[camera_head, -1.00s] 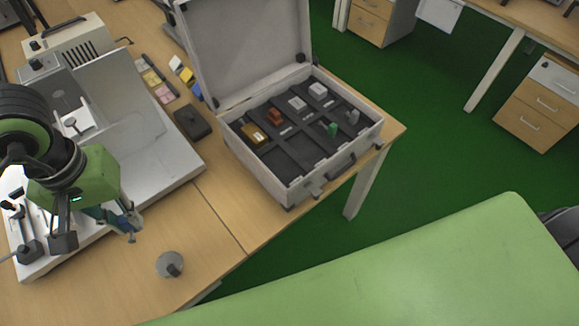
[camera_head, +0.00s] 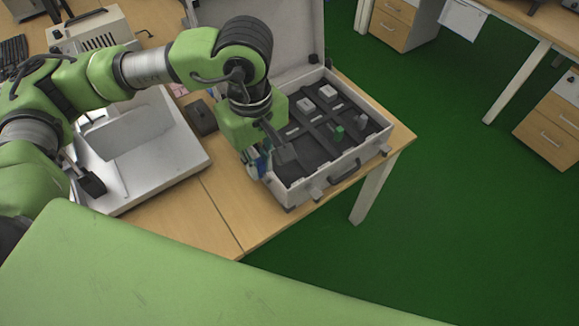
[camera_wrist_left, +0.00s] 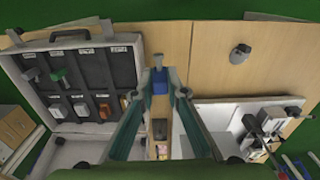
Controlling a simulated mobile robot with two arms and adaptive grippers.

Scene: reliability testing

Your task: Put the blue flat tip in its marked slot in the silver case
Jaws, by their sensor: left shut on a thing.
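The open silver case (camera_head: 322,191) stands near the table's corner, its dark insert divided into several slots; the case also shows at the left of the left wrist view (camera_wrist_left: 75,128). My left gripper (camera_head: 258,165) hangs over the case's left edge. In the left wrist view, my gripper (camera_wrist_left: 160,84) is shut on the blue flat tip (camera_wrist_left: 159,88), which sits between the fingertips. There the tip appears beside the case, over the wooden table. White labels line one side of the insert, but their writing is too small to read. My right gripper is not in view.
The insert holds a green piece (camera_head: 338,131) and white pieces (camera_head: 327,92); an orange piece (camera_wrist_left: 104,111) shows in the wrist view. A dark box (camera_head: 201,118) lies left of the case. A grey knob (camera_wrist_left: 240,53) stands on the table. The raised lid is behind my arm.

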